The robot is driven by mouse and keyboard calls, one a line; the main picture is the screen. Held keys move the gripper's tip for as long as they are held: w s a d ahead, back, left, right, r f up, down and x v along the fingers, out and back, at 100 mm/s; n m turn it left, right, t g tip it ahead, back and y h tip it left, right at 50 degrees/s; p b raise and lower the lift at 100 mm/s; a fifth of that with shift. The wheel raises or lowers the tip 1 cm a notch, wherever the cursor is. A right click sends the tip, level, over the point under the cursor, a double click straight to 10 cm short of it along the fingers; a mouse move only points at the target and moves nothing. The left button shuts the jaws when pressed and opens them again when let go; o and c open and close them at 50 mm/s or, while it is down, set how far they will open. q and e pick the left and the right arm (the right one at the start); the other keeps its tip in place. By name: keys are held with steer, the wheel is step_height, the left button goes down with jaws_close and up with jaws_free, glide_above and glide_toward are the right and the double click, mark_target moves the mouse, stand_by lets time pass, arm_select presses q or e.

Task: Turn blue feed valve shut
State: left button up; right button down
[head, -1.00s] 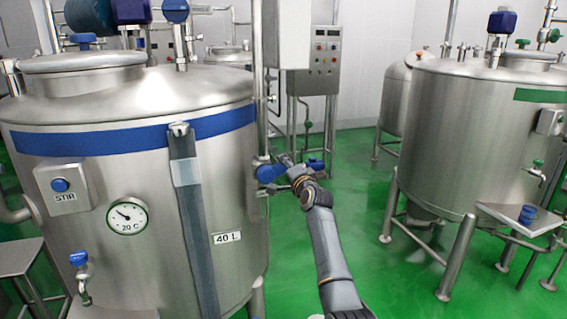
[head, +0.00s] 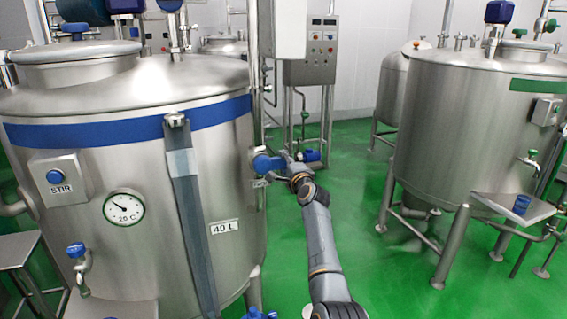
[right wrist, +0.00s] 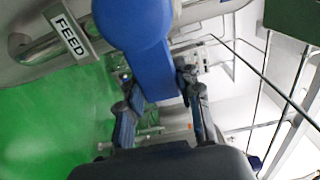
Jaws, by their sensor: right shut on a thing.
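The blue feed valve handle (head: 268,163) sticks out from the right side of the large blue-banded steel tank (head: 130,180). In the right wrist view the handle (right wrist: 130,25) has a round blue hub with a flat lever, beside a FEED plate (right wrist: 68,36). My right gripper (head: 286,164) is at the handle's outer end. In the right wrist view its fingers (right wrist: 157,92) are on either side of the blue lever and shut on it. The exact finger contact is partly hidden. My left gripper is not in view.
A steel control box (head: 310,58) on legs stands behind the valve. The green floor (head: 350,190) between the tanks is mostly clear.

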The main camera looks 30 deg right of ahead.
steer(key=shift+f, duration=0.1)
steer(key=c, duration=0.9)
jaws_free()
steer(key=v, duration=1.2)
steer(key=shift+f, duration=0.15)
